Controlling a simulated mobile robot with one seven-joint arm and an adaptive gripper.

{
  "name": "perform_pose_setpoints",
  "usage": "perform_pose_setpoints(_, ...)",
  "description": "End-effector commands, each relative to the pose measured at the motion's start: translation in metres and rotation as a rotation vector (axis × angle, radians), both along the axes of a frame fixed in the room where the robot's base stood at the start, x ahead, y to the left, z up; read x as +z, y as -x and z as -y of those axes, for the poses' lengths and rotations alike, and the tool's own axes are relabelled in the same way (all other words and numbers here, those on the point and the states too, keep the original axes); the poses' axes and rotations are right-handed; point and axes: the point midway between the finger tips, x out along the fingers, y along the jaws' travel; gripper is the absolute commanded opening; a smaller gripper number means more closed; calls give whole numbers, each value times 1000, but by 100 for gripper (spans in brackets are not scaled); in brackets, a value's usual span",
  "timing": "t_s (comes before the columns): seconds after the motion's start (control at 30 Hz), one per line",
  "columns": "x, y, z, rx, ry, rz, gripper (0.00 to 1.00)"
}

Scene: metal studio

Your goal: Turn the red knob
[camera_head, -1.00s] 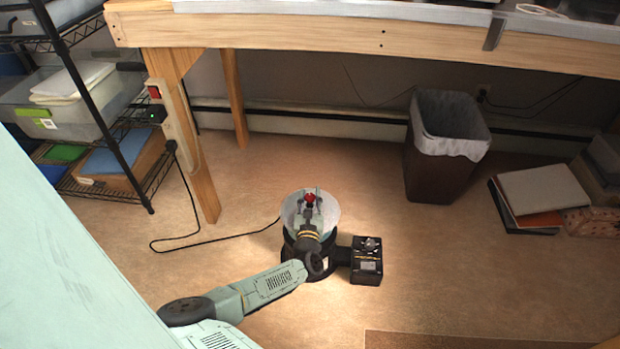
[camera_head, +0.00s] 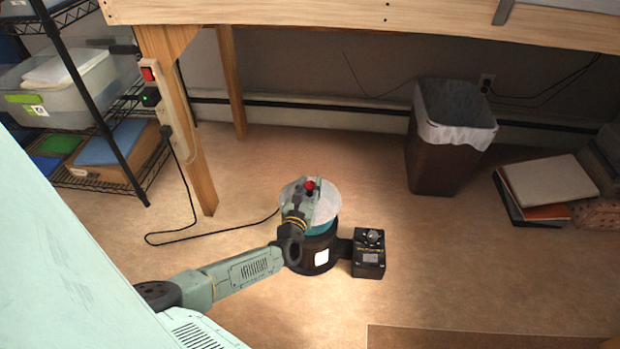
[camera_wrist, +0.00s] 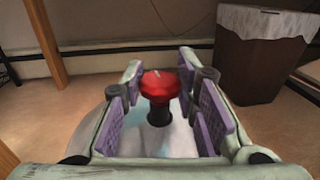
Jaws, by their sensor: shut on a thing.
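A red knob (camera_head: 310,185) stands up from the pale top of a round, dark-sided drum (camera_head: 322,258) on the floor. In the wrist view the red knob (camera_wrist: 160,84) has a light pointer mark and a dark stem. My gripper (camera_head: 309,188) is at the knob, its fingers on either side of it. In the wrist view my gripper (camera_wrist: 161,92) shows purple pads left and right of the knob and is shut on it. Pad contact is hard to see there. My gripper and wrist hide part of the drum's top.
A black box with a silver dial (camera_head: 370,250) adjoins the drum's right side. A cable runs left to a power strip (camera_head: 172,105) on a wooden table leg. A bin (camera_head: 447,140), stacked books (camera_head: 546,185) and a wire shelf (camera_head: 135,180) stand farther off. Open floor lies right.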

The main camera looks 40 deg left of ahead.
Motion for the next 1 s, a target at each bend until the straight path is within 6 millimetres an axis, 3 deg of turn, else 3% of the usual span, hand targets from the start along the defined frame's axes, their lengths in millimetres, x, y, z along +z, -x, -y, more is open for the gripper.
perform_pose_setpoints(0.03, -11, 1, -2, -37, -10, -1, 0)
perform_pose_setpoints(0.27, -14, 0, -2, -226, -15, -5, 0)
perform_pose_setpoints(1.0, -3, -2, -1, -851, -5, -3, 0)
